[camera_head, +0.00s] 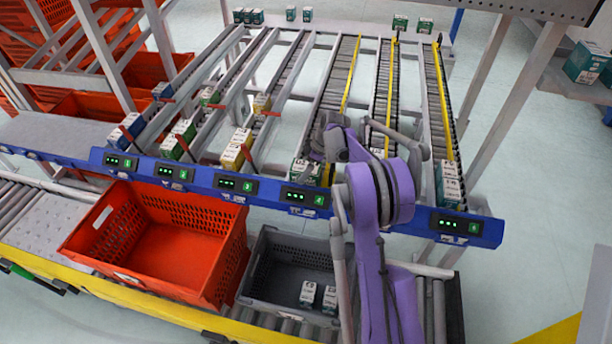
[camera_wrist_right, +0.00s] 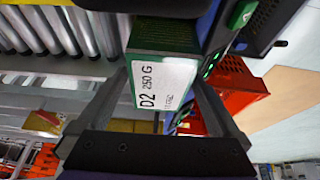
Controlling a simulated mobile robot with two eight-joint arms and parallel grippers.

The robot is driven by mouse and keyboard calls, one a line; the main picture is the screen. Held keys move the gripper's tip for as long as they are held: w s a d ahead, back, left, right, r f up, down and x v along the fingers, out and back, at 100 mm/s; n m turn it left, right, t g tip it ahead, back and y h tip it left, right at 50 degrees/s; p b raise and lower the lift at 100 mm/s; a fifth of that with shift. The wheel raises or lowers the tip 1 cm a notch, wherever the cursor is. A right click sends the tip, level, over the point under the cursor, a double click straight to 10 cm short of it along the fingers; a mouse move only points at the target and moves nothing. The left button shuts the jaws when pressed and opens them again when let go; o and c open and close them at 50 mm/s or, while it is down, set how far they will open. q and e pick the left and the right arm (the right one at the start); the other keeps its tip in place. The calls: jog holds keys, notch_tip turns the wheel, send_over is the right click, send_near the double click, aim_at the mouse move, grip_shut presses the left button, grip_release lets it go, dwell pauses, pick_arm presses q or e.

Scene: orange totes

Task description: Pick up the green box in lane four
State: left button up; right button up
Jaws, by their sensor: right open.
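Green-and-white boxes (camera_head: 299,169) sit at the front end of lane four, behind its lit display (camera_head: 305,197) on the blue rail. My right gripper (camera_head: 322,150) is above and just behind them, partly hidden by my own purple arm. In the right wrist view, a green-topped box (camera_wrist_right: 165,85) with a white "D2 250 G" label lies in front of and between the two spread fingers of my right gripper (camera_wrist_right: 161,78). The gripper is open; whether the fingers touch the box cannot be told. My left gripper is not in view.
A grey crate (camera_head: 262,268) holding small white-and-green boxes (camera_head: 318,295) stands below the rail, beside an empty red crate (camera_head: 100,226). Yellow boxes (camera_head: 236,150) fill the neighbouring lane's front. Another green-and-white box (camera_head: 449,184) stands in the far right lane.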

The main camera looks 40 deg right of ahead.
jog(key=shift+c, duration=0.3)
jog(key=c, duration=1.3)
